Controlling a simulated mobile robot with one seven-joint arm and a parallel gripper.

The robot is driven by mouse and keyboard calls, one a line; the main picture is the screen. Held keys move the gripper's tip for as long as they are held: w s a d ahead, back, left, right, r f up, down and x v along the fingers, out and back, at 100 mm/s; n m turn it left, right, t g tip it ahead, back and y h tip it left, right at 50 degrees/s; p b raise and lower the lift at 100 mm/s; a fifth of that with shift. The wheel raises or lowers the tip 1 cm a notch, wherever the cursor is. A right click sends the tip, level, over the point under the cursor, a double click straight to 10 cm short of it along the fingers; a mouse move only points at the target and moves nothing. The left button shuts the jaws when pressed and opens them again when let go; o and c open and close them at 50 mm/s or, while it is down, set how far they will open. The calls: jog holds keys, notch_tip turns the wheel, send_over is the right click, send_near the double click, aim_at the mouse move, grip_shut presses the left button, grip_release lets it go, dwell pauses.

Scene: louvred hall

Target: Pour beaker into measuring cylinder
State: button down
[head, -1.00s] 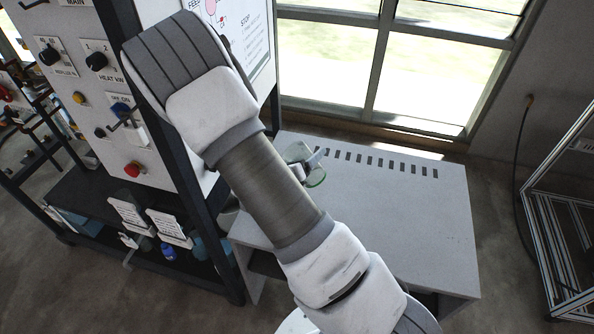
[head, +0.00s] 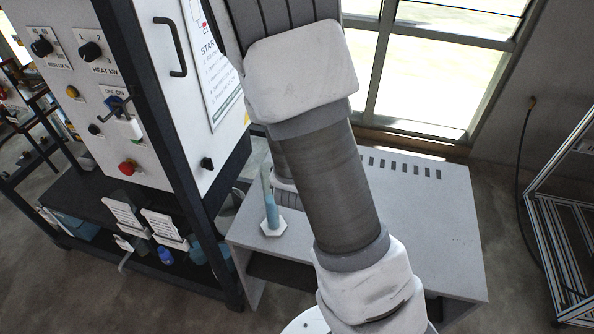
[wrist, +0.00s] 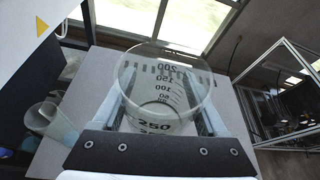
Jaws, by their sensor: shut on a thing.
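A clear glass beaker (wrist: 165,92) with black graduation marks up to 250 fills the middle of the wrist view. My gripper (wrist: 162,85) is shut on it, with a finger on each side. Whether liquid is left in the beaker is not clear. The measuring cylinder (head: 271,212) stands upright on a white hexagonal base near the left edge of the grey table, with blue liquid in it. Its open mouth (wrist: 42,115) shows left of the gripper in the wrist view, apart from the beaker. My arm hides the beaker in the head view.
The grey table (head: 435,230) has a row of slots at the back and bare room on its right. A tall control panel (head: 165,110) in a dark frame stands close on the left. A metal frame rack (head: 565,220) stands at the right.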

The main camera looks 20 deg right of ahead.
jog(key=shift+s+d+r+m+b, duration=0.15)
jog(key=shift+s+d+m+b, duration=0.05)
jog(key=shift+d+m+b, duration=0.15)
jog(key=shift+s+r+p, duration=0.1)
jog(key=shift+r+p, duration=0.45)
jog(key=shift+p, duration=0.25)
jog(key=shift+d+r+p, duration=0.1)
jog(key=shift+d+p, duration=0.1)
jog(key=shift+p, duration=1.55)
jog(key=shift+s+d+r+m+y+p, duration=0.15)
jog(key=shift+m+y+p, duration=0.15)
jog(key=shift+p, duration=0.75)
jog(key=shift+t+p, duration=0.3)
jog(key=shift+p, duration=0.5)
jog(key=shift+f, duration=0.35)
